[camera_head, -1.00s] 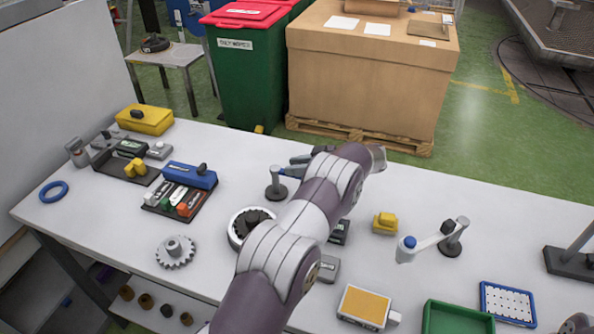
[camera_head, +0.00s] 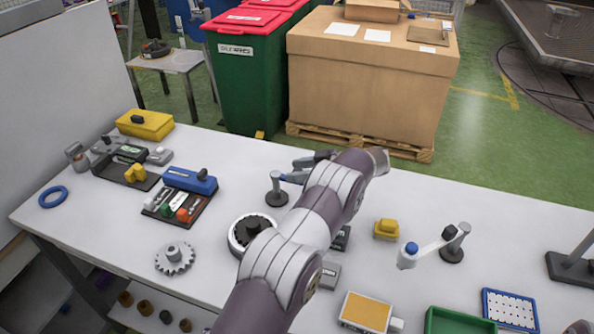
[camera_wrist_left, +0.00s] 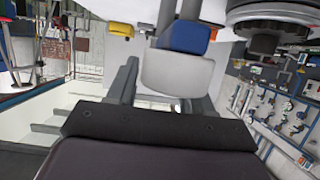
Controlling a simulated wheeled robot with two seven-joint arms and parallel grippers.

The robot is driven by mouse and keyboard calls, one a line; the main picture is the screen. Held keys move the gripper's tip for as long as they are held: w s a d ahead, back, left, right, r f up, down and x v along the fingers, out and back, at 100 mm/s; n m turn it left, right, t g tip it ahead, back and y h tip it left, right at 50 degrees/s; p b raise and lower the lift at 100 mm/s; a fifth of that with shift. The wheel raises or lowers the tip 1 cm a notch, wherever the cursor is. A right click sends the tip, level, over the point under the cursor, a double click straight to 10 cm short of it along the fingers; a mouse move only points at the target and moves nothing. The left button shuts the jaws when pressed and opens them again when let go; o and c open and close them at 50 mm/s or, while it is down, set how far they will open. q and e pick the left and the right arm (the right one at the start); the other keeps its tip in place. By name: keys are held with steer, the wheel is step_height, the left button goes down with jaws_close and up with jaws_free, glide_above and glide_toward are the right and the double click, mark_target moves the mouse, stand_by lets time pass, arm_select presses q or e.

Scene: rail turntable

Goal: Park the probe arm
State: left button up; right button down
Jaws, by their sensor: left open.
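A pale swing arm (camera_head: 429,251) with a blue knob (camera_head: 411,248) on its free end reaches left from a dark post (camera_head: 454,246) at the right of the bench. A second dark post (camera_head: 277,188) stands near the middle. My left gripper (camera_head: 296,171) is open just right of this second post, partly hidden by my own arm. A blue part shows between that post and the fingers. In the left wrist view a blue and white piece (camera_wrist_left: 187,38) lies near the fingers; whether they touch it I cannot tell. My right gripper is not in view.
A dark round hub with a pale ring (camera_head: 239,240) and a toothed wheel (camera_head: 175,258) lie left of my arm. A yellow block (camera_head: 387,229), a green tray (camera_head: 459,321) and a blue-edged tray (camera_head: 510,307) are to the right.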

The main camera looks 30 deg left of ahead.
arm_select(q)
steer(key=b+v, duration=0.2)
steer(key=v, duration=1)
steer(key=shift+a+r, duration=0.1)
